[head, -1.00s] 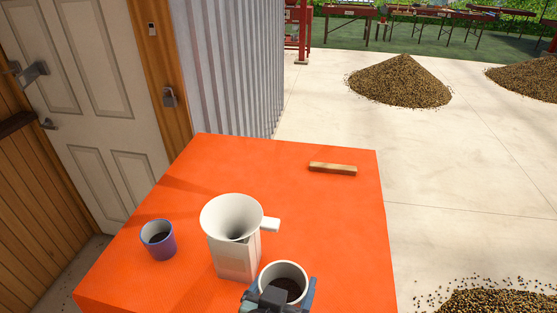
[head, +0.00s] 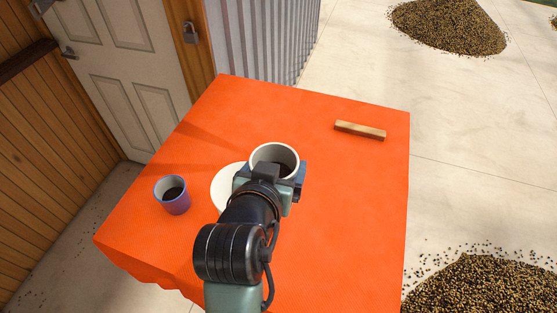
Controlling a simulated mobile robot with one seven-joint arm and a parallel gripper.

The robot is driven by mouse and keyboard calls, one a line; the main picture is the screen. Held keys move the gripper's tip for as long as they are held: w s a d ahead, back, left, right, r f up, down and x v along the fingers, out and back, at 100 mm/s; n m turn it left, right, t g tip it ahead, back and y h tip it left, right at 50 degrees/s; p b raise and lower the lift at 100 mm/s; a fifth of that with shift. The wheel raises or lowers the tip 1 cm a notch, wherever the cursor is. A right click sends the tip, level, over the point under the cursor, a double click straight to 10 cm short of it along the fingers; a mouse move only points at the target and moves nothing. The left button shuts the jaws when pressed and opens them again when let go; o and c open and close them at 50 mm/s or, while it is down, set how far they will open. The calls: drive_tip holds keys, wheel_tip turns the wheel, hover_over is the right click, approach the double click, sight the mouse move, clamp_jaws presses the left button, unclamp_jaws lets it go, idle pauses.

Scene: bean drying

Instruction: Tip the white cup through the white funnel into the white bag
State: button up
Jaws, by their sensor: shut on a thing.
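The white cup (head: 274,152) is upright in my gripper (head: 272,170), with dark contents showing inside. My gripper is shut on it and holds it above the orange table, at the upper right of the funnel in the picture. The white funnel (head: 224,188) shows only as a part of its rim to the left of my wrist; the arm and cup hide the rest. The white bag under the funnel is hidden behind my arm and the funnel.
A blue-purple cup (head: 174,199) with dark contents stands on the orange table (head: 340,220) at left. A wooden block (head: 360,131) lies at the back right. The right side of the table is clear. Bean piles (head: 448,24) lie on the ground beyond.

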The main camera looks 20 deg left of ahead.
drive_tip(key=shift+w+d+f+n+h, duration=0.2)
drive_tip(key=shift+n+h, duration=0.2)
drive_tip(key=shift+s+d+r+n+h, duration=0.1)
drive_tip(key=shift+d+n+h, duration=0.2)
drive_tip(key=shift+n, duration=0.1)
drive_tip(key=shift+s, duration=0.1)
drive_tip(key=shift+w+d+r+n+h+p, duration=0.1)
drive_tip(key=shift+w+d+n+h+p, duration=0.1)
drive_tip(key=shift+n+h+p, duration=0.3)
drive_tip(key=shift+s+d, duration=0.1)
drive_tip(key=shift+d+r+n+t+h+p, duration=0.2)
drive_tip(key=shift+n+t+h+p, duration=0.15)
drive_tip(key=shift+n+h, duration=0.25)
